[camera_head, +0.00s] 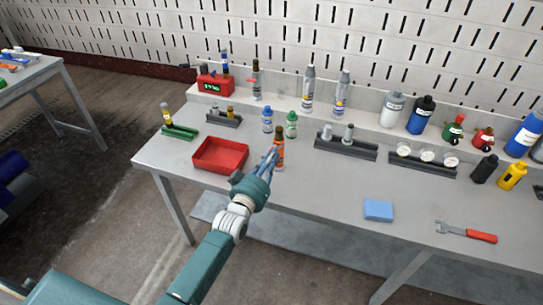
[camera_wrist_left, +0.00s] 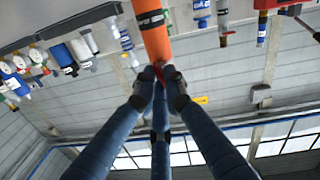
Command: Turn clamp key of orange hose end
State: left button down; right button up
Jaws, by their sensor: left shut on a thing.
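The orange hose end (camera_head: 281,150) stands upright on the bench, right of the red tray, with a dark band near its top. In the left wrist view the orange hose end (camera_wrist_left: 155,38) hangs into the picture from the top, with a black label. A small red clamp key (camera_wrist_left: 171,73) shows at its end, between the fingertips. My left gripper (camera_head: 272,158) is at the hose end, its fingers reaching it from the front left. In the left wrist view its fingertips (camera_wrist_left: 161,77) are closed together on the red key, which they partly hide. My right gripper is not in view.
A red tray (camera_head: 220,156) lies left of my gripper. A green bottle (camera_head: 291,124) and a blue bottle (camera_head: 267,121) stand close behind the hose end. A dark rack (camera_head: 345,149) is to the right. A blue block (camera_head: 378,210) and a wrench (camera_head: 466,232) lie nearer the front edge.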

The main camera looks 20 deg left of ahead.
pick_arm(q)
jog(key=n+b, duration=0.1)
jog(key=n, duration=1)
jog(key=shift+a, duration=0.1)
jog(key=shift+n, duration=0.4)
jog(key=c, duration=1.8)
grip_release()
jog(key=shift+r, duration=0.1)
jog(key=s+a, duration=0.1)
jog(key=s, duration=1.1)
jog(key=shift+a, duration=0.1)
